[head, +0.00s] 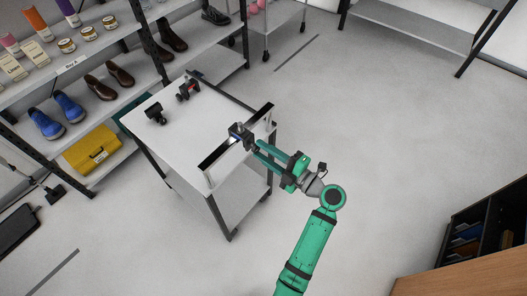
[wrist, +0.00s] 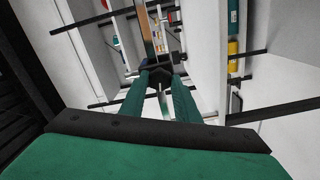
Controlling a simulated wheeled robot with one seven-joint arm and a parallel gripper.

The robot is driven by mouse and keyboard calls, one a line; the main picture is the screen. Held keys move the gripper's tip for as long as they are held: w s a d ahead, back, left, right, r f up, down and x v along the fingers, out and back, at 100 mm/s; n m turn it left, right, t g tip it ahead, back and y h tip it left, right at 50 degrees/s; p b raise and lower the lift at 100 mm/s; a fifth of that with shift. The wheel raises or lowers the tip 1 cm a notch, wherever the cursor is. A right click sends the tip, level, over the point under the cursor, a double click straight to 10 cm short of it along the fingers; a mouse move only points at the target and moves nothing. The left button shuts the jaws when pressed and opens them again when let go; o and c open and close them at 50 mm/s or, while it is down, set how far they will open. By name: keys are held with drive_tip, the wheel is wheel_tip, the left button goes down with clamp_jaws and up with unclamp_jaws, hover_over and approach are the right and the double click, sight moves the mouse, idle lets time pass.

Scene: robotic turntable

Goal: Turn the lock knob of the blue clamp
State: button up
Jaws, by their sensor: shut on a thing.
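The blue clamp (head: 239,131) sits on the raised bar along the right side of the white cart. It looks mostly dark with a small blue part. My gripper (head: 258,147) reaches it from the right, with its two long teal fingers at the clamp's near side. In the wrist view, my gripper (wrist: 161,80) has its fingertips closed about a dark part of the clamp (wrist: 160,71). This part appears to be the lock knob; the fingertips hide some of it, and its turn angle cannot be told.
The white cart (head: 180,135) also holds a red and black clamp (head: 188,90) and a black clamp (head: 156,113) at its far left. Open floor (head: 360,120) lies to the right.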

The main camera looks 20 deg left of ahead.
idle(0.5)
drive_tip(key=o, duration=1.1)
drive_tip(key=shift+c, duration=0.2)
drive_tip(key=v, duration=1.1)
drive_tip(key=shift+w+a, duration=0.1)
